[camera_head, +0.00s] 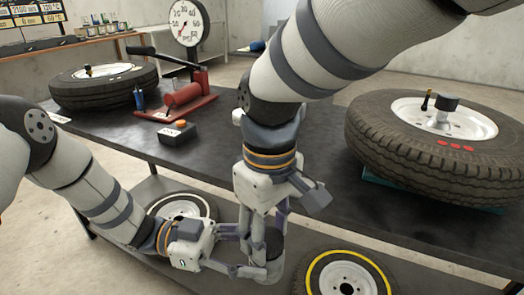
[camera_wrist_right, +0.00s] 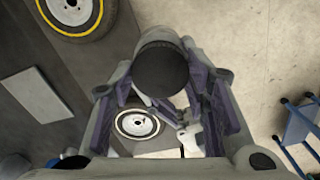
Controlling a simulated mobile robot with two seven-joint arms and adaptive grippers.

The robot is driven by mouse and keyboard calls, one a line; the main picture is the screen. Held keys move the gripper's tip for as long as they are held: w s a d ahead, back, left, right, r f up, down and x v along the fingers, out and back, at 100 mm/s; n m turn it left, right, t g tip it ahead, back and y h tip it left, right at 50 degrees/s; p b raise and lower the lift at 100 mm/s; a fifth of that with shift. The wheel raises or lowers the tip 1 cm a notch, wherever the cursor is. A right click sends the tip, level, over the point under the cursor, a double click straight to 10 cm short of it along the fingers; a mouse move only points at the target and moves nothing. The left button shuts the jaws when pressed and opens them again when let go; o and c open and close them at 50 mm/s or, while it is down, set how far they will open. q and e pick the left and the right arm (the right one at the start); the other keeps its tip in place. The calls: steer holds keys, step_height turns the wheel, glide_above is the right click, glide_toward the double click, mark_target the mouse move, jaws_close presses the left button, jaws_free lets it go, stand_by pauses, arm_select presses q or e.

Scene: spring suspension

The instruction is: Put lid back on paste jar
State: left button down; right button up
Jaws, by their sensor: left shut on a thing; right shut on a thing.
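My right gripper (camera_head: 266,222) points down from above and is shut at the top of the same dark piece. In the right wrist view a round black disc (camera_wrist_right: 161,69), seemingly the lid, lies between the fingertips of my right gripper (camera_wrist_right: 165,85). The fingers hide most of the jar, and I cannot tell whether the lid is seated on it or just above it.
The dark bench (camera_head: 240,135) carries a large tyre (camera_head: 420,150) at right, another tyre (camera_head: 105,85) at left, a red press (camera_head: 185,98) and a small black box (camera_head: 176,132). Below are a yellow-ringed wheel (camera_head: 345,275) and a white-ringed wheel (camera_head: 182,208), close to my grippers.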

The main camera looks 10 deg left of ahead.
steer(key=o, duration=1.3)
step_height(320, 180, up, 5)
steer(key=shift+f, duration=0.2)
